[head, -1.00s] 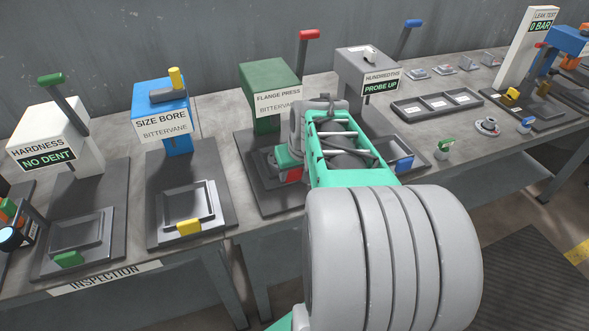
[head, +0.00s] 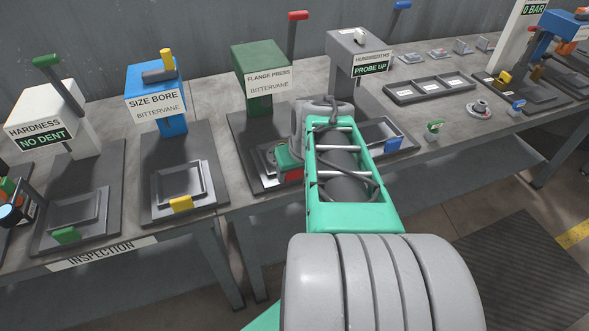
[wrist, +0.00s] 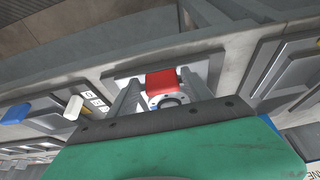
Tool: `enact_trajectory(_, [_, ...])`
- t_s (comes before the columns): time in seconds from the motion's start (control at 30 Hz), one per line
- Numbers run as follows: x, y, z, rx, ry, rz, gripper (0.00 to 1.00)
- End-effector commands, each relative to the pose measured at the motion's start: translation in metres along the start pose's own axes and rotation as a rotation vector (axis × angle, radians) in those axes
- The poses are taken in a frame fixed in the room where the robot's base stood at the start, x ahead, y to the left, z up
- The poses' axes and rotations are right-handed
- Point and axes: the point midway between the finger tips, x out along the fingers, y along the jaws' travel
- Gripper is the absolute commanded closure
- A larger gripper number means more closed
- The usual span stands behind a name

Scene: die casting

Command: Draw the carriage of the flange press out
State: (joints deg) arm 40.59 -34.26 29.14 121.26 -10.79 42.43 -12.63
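The flange press (head: 260,75) is a green machine with a red-topped lever (head: 298,16), on a dark base plate. Its carriage at the front is mostly hidden by my arm in the head view; a bit of its red handle (head: 293,175) shows beneath my gripper. In the wrist view the red handle (wrist: 161,84) is between the two grey fingers of my gripper (wrist: 161,88), with narrow gaps appearing on both sides. A round ringed part (wrist: 168,101) shows beside the handle, partly covered by my gripper's body. My gripper looks open around the handle.
The size bore station (head: 157,92) with its yellow-handled tray stands to the left, the hundredths station (head: 358,45) to the right. A blue handle (head: 393,143) is close right of my arm. A compartment tray (head: 430,90) lies further right. Open floor lies before the bench.

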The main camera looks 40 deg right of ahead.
Motion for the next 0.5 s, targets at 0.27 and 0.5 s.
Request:
enact_trajectory(0.27, [0.0, -0.001, -0.001, -0.002, 0.002, -0.001, 0.33])
enact_trajectory(0.5, [-0.024, 0.001, -0.002, 0.0, 0.007, 0.002, 0.33])
